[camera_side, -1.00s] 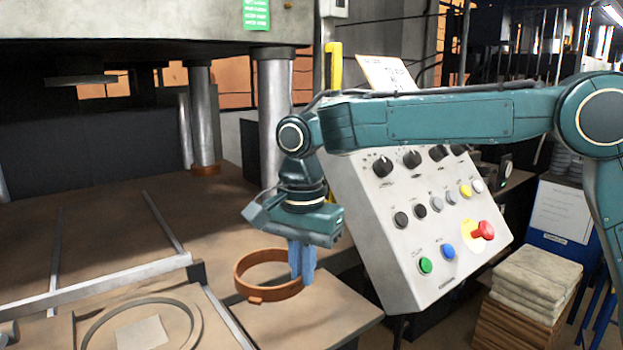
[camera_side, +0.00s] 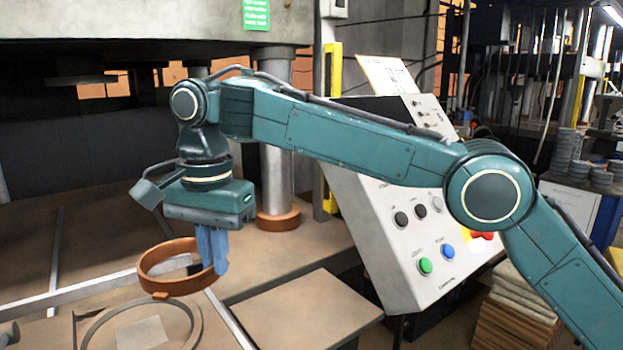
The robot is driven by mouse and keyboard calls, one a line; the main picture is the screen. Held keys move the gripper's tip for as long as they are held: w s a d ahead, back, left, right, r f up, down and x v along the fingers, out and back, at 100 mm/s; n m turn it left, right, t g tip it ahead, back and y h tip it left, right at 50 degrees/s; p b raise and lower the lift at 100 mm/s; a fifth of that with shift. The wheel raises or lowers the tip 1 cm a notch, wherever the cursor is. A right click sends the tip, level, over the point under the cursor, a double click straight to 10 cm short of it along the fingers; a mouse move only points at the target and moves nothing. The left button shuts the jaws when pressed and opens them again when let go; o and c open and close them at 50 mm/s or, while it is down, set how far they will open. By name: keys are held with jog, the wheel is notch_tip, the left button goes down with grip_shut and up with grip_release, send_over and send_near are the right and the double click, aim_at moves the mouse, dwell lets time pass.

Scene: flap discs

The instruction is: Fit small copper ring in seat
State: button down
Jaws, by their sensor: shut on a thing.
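The small copper ring (camera_side: 172,285) is held level in the air by my gripper (camera_side: 213,265). The blue fingers are shut on the ring's right wall. The ring hangs above the back part of the seat, a round grey rim (camera_side: 95,341) set in a plate at the bottom left. A pale square patch (camera_side: 141,334) lies inside that rim. The ring's front edge overlaps the back of the rim in the picture, and I cannot tell the exact height between them. Part of the ring's right side is hidden by the fingers.
A metal rail (camera_side: 85,293) runs behind the seat. A bare brown board (camera_side: 302,312) lies to the right. A steel column with a copper-coloured collar (camera_side: 278,219) stands behind my gripper. The control box (camera_side: 425,235) with several buttons stands at the right, partly behind my arm.

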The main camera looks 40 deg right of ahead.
aim_at(185, 281)
jog(key=shift+n, duration=0.4)
jog(key=a, duration=0.3)
jog(key=s+a+r, duration=0.1)
jog(key=shift+a, duration=0.3)
jog(key=shift+s+a+r+n, duration=0.15)
jog(key=shift+s+a, duration=0.2)
jog(key=shift+a, duration=0.25)
jog(key=shift+s+a+r+n, duration=0.15)
jog(key=shift+s+a, duration=0.15)
jog(key=shift+a, duration=0.25)
jog(key=shift+f, duration=0.1)
jog(key=shift+f, duration=0.3)
jog(key=shift+f, duration=1.9)
jog(key=shift+w+a, duration=0.1)
jog(key=shift+w, duration=0.05)
jog(key=shift+f, duration=1.4)
dwell(1.9)
